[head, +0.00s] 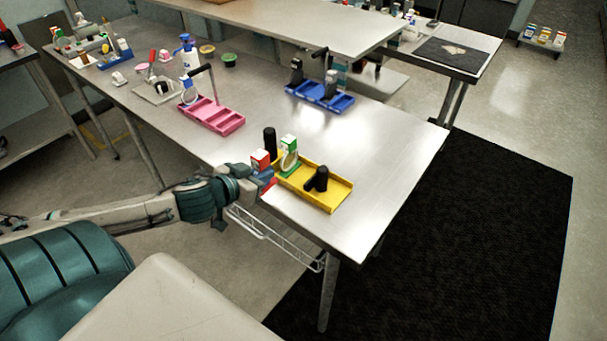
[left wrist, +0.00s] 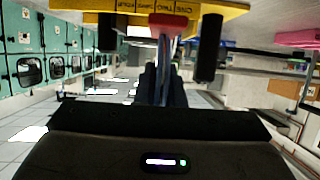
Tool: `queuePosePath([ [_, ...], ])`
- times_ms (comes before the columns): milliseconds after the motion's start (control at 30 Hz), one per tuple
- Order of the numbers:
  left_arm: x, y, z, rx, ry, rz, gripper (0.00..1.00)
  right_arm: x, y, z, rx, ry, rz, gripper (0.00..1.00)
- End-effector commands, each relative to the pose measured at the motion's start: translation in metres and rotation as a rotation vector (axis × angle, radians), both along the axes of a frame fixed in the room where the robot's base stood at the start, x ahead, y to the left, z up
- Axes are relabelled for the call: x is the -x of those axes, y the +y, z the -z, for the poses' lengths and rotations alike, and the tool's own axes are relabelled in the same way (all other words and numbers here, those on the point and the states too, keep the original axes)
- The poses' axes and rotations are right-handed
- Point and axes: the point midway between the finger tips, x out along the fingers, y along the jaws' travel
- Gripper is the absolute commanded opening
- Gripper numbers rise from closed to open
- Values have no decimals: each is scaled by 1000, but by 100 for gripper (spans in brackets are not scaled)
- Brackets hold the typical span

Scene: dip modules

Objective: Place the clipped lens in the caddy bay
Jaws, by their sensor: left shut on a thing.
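The yellow caddy (head: 328,200) stands near the front edge of the metal table; its labelled edge (left wrist: 150,30) shows upside down in the left wrist view. My left gripper (head: 267,180) is shut at the caddy's left end. In the left wrist view a red piece (left wrist: 168,22) with a thin greyish stem shows beyond my fingers (left wrist: 163,85). I take it as part of the held clipped lens; the rest is hidden. I cannot tell whether it touches the caddy. My right gripper is out of view.
On the caddy are a green-and-white box (head: 289,143) with a pale ring in front, and dark pieces (head: 317,180). A red-and-white box (head: 260,160) is beside my gripper. Pink (head: 212,116) and blue (head: 320,97) caddies stand farther back. The table's right part is clear.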

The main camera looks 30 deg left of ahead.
Motion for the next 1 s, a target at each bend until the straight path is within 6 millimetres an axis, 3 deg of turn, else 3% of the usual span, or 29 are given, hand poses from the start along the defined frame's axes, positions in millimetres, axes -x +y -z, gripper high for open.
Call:
queuePosePath([
  [133, -19, -6, 5, 7, -7, 3, 0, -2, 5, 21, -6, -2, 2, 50],
  [333, -46, -14, 4, 13, -5, 2, 0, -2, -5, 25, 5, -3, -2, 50],
  [800, -110, -30, 7, 8, -1, 2, 0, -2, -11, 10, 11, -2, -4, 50],
  [1000, -120, -33, 11, 4, 2, 5, 0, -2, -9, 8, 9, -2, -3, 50],
])
